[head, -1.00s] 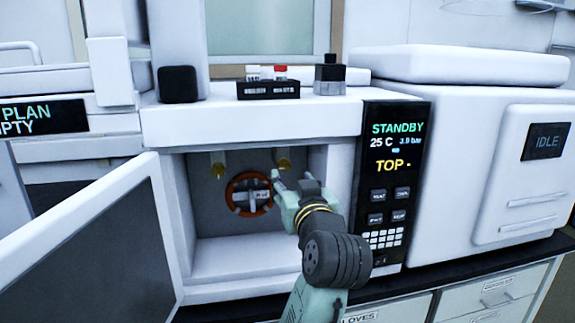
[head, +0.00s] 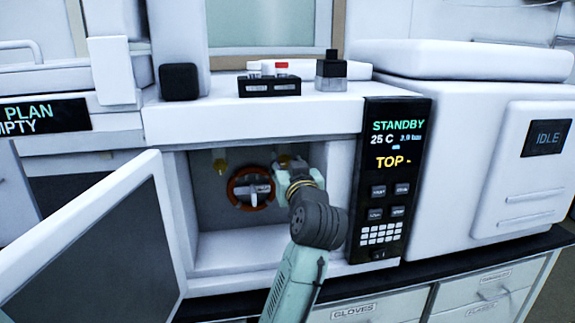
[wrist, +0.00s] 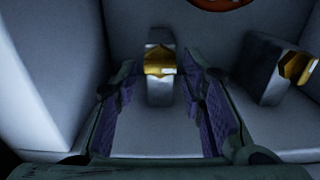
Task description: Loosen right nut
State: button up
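The right nut is brass-coloured and shows at the back of the open oven compartment, upper right in the head view (head: 284,160). The wrist view shows it on a grey block, centred between my fingers (wrist: 160,62). My gripper (wrist: 161,85) is open, with one purple-padded finger on each side of the nut and a gap to both. Whether the tips reach past the nut is hard to tell. In the head view my gripper (head: 281,180) is inside the compartment, just below the nut. The left nut (head: 220,166) also shows at right in the wrist view (wrist: 297,68).
An orange-red ring (head: 233,194) with a pale piece inside sits below and between the nuts. The open door (head: 95,245) stands on the left. The compartment wall and control panel (head: 392,180) bound the right. The compartment floor (head: 235,262) is clear.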

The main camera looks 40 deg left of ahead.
grip_shut()
dwell(0.4)
jog(key=n, duration=0.4)
jog(key=shift+f+n, duration=0.1)
jog(key=shift+n, duration=0.3)
jog(key=n+b, duration=0.1)
jog(key=n, duration=0.3)
jog(key=shift+n, duration=0.3)
jog(key=n+b, duration=0.1)
jog(key=n, duration=0.3)
jog(key=shift+s+a+f, duration=0.1)
jog(key=shift+f, duration=0.05)
jog(key=shift+s+n+b, duration=0.1)
jog(key=shift+n+b, duration=0.55)
jog(key=shift+n, duration=1.55)
jog(key=shift+a, duration=0.1)
